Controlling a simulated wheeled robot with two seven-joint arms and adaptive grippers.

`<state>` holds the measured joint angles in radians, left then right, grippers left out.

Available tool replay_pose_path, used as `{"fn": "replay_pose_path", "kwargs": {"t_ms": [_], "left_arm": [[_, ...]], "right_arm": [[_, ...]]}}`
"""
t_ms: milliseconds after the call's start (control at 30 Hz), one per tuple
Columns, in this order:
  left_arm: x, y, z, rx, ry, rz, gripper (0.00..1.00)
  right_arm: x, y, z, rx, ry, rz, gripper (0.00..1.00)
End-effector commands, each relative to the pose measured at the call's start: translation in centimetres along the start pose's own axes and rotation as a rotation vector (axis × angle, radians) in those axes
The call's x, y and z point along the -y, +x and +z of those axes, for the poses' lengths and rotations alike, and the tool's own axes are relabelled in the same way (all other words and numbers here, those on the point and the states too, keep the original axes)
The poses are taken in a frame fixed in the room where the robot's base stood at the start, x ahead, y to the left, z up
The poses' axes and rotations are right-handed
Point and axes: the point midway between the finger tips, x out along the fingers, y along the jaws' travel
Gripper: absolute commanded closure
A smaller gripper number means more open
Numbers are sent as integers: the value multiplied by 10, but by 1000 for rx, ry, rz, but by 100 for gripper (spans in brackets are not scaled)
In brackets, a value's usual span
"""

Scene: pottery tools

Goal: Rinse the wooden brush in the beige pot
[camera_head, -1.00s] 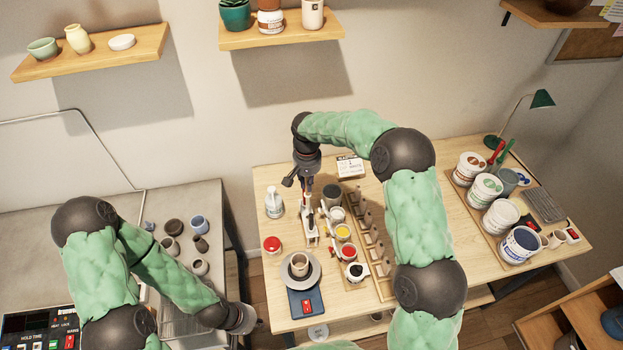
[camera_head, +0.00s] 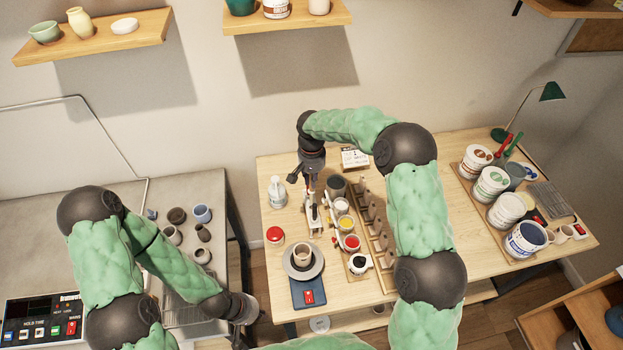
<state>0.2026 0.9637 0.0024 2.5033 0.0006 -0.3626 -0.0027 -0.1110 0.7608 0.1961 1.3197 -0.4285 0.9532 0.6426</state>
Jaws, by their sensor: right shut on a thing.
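The beige pot (camera_head: 301,252) stands upright on the round grey wheel plate (camera_head: 288,265) near the front left of the wooden table. My right gripper (camera_head: 314,214) points down behind the pot, between the white bottle and the row of paint cups. It is shut on a thin item, apparently the wooden brush, mostly hidden by the fingers. The gripper is apart from the pot in this view. My left arm's wrist (camera_head: 240,308) hangs at the lower middle left. The left gripper's fingers are not visible.
A wooden stand (camera_head: 372,237) and paint cups, including yellow (camera_head: 345,226) and red (camera_head: 351,244), stand just right of the gripper. A white bottle (camera_head: 277,191) and a red-lidded jar (camera_head: 275,236) stand left. Large tubs (camera_head: 491,184) line the right side.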

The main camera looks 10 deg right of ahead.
Motion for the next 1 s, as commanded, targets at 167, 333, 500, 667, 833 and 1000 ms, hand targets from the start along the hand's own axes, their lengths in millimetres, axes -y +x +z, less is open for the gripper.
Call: {"fn": "replay_pose_path", "kwargs": {"t_ms": [167,333,500,667,833,1000], "left_arm": [[2,6,0,0,0,0,100],[3,10,0,0,0,0,100],[5,14,0,0,0,0,100],[6,18,-1,0,0,0,100],[8,22,-1,0,0,0,100],[9,26,-1,0,0,0,100]], "right_arm": [[0,8,0,0,0,0,100],[0,14,0,0,0,0,100],[0,19,0,0,0,0,100],[0,25,0,0,0,0,100],[0,30,0,0,0,0,100],[0,36,0,0,0,0,100]]}}
